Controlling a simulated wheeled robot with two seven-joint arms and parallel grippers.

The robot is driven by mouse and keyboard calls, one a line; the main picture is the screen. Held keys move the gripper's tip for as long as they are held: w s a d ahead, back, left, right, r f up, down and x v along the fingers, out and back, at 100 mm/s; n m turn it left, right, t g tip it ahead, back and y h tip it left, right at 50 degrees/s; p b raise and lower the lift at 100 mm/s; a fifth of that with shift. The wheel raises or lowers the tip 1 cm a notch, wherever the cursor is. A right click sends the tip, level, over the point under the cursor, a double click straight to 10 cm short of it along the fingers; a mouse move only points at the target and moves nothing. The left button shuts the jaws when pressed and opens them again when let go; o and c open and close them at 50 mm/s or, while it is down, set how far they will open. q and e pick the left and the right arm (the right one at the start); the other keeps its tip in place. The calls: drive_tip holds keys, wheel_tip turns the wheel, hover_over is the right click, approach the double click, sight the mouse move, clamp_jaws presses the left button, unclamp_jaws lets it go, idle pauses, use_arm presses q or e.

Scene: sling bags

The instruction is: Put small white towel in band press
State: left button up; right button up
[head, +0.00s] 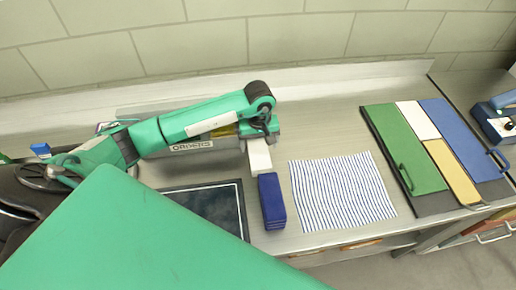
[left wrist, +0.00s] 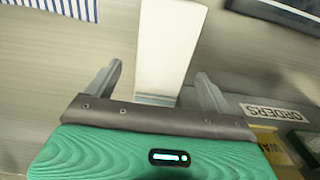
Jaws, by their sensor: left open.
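A small white towel (head: 258,155), a folded narrow strip, lies on the metal counter just behind a dark blue block (head: 271,201). My left gripper (head: 262,125) is over its back end. In the left wrist view, the left gripper (left wrist: 160,88) is open, and the white towel (left wrist: 170,45) lies between and beyond the fingertips, with gaps at both sides. Whether the fingers are down at its level I cannot tell. A blue device (head: 497,118) with a handle and dial, cut off at the right edge, may be the band press. My right gripper is not in view.
A striped cloth (head: 342,190) lies right of the blue block. Green, white, yellow and blue boards (head: 410,150) lie on a dark mat. A black panel (head: 205,206) and an ORDERS box (head: 190,146) are on the left. A tiled wall (head: 300,38) stands behind.

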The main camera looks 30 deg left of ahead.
sight(258, 150)
use_arm(q)
drive_tip(key=shift+s+f+p, duration=0.2)
drive_tip(key=shift+f+p, duration=0.3)
drive_tip(key=shift+f, duration=1.05)
drive_tip(key=c, duration=1.2)
drive_tip(key=shift+w+r, duration=0.1)
